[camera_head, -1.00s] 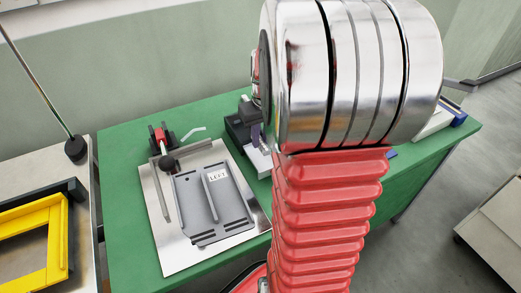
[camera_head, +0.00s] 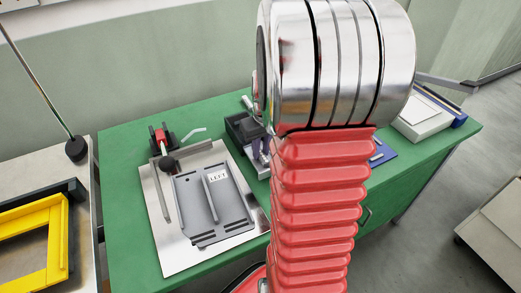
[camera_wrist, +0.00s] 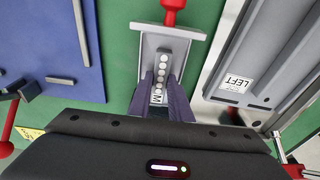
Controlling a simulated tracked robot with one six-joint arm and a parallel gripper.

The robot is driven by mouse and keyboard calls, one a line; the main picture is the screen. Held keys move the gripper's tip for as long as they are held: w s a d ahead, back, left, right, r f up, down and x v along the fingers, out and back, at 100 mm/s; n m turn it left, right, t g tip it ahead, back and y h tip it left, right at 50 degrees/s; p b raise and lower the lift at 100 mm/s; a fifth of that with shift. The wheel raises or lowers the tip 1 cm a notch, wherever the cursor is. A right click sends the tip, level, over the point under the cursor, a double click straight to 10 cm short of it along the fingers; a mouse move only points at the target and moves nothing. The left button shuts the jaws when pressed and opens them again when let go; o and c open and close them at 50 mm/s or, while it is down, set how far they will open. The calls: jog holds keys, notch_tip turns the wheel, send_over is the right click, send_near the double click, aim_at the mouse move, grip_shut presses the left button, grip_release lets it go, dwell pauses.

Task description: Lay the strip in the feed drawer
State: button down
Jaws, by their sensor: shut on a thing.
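The strip (camera_wrist: 163,68), pale with a row of white round dots and a letter M at its near end, shows in the wrist view between the purple fingers of my gripper (camera_wrist: 164,90). The gripper is shut on it. The feed drawer (camera_wrist: 188,34), a grey tray with a red knob at its far end, lies under and around the strip in this view. I cannot tell whether the strip touches the drawer floor.
A grey fixture marked LEFT (camera_head: 212,203) sits on a metal plate (camera_head: 180,258) left of my gripper, with a red-handled clamp (camera_head: 161,138) behind. A blue mat (camera_head: 382,155) with small parts and a pale box (camera_head: 420,117) lie right. A yellow frame (camera_head: 50,240) stands far left.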

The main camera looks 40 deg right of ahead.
jog(key=shift+f, duration=0.1)
jog(key=c, duration=1.9)
grip_release()
notch_tip(320, 180, up, 12)
jog(key=s, duration=0.1)
jog(key=shift+s+a, duration=0.2)
jog(key=shift+s, duration=0.15)
jog(key=shift+a, duration=0.1)
